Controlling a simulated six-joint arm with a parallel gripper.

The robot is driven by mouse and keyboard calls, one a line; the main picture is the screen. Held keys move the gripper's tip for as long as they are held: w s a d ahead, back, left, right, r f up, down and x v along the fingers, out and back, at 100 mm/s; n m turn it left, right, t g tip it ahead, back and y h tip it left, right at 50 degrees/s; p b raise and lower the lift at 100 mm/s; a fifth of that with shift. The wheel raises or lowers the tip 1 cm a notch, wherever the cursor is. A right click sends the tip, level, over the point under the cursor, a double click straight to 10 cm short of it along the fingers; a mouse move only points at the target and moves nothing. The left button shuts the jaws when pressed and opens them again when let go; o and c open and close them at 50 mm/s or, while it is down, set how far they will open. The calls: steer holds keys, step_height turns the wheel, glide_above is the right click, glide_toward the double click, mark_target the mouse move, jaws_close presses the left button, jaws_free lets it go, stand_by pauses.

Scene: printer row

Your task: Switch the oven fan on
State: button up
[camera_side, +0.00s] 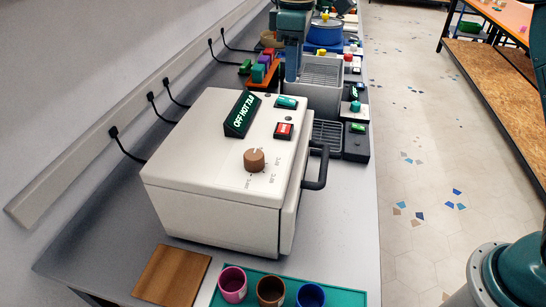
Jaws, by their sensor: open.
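The oven (215,210) is a white box in the middle of the bench with a dark handle (317,170) on its right side. Its sloped top carries a black display (242,114) with green text beginning "OFF HOT", a brown knob (254,160), a red rocker switch (284,131) and a teal rocker switch (286,102). I cannot read which switch is for the fan, nor tell either one's position. My gripper (291,72) points down beyond the oven, over a grey machine, apart from the switches. It is open and seen nearly edge-on; its fingertips are hard to make out.
The grey machine (322,70) stands behind the oven, with black control units (356,140) at its right. Coloured blocks (261,70) lie at its left. In front are a wooden board (172,276) and cups (270,291) on a teal mat (345,298).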

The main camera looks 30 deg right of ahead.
mark_target(292, 101)
steer(key=shift+f, duration=3.4)
